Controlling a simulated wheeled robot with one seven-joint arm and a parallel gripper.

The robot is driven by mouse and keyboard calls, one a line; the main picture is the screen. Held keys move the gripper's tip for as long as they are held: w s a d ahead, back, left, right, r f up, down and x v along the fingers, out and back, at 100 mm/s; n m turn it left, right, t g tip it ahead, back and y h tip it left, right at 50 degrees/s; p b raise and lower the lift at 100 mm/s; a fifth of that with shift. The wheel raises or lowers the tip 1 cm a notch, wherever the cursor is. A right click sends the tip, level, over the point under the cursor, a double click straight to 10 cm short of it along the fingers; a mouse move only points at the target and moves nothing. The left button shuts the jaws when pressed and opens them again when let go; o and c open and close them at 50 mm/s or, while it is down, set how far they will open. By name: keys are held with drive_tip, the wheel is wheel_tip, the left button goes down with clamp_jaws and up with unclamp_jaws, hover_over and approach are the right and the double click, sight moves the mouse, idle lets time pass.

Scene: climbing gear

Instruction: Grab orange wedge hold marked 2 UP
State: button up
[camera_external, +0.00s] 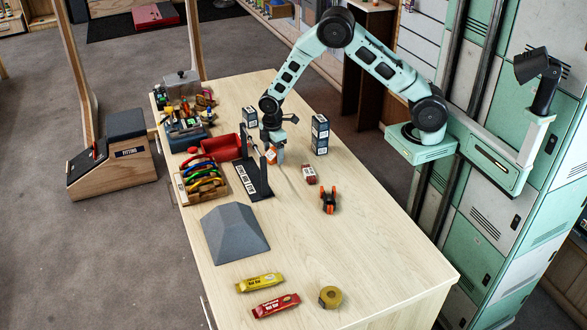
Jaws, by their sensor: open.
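A small orange piece with a pale mark (271,156) is at my gripper's fingers, beside the black stand on the table. It may be the orange wedge hold, but its marking is too small to read. My gripper (276,152) points down over the middle of the table and is open. The fingers partly cover the orange piece, and I cannot tell whether they touch it. A separate orange and black item (328,200) lies to the right and nearer the camera.
The black stand (255,182) rises close left of my gripper. Dark boxes (320,134) stand to the right, and a red-brown block (309,174) lies nearby. A red bin (222,148), a rack of coloured pieces (202,180) and a grey block (234,232) line the left.

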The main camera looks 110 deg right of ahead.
drive_tip(key=shift+f, duration=0.2)
drive_tip(key=c, duration=1.1)
drive_tip(key=shift+o, duration=0.2)
drive_tip(key=shift+r, duration=0.15)
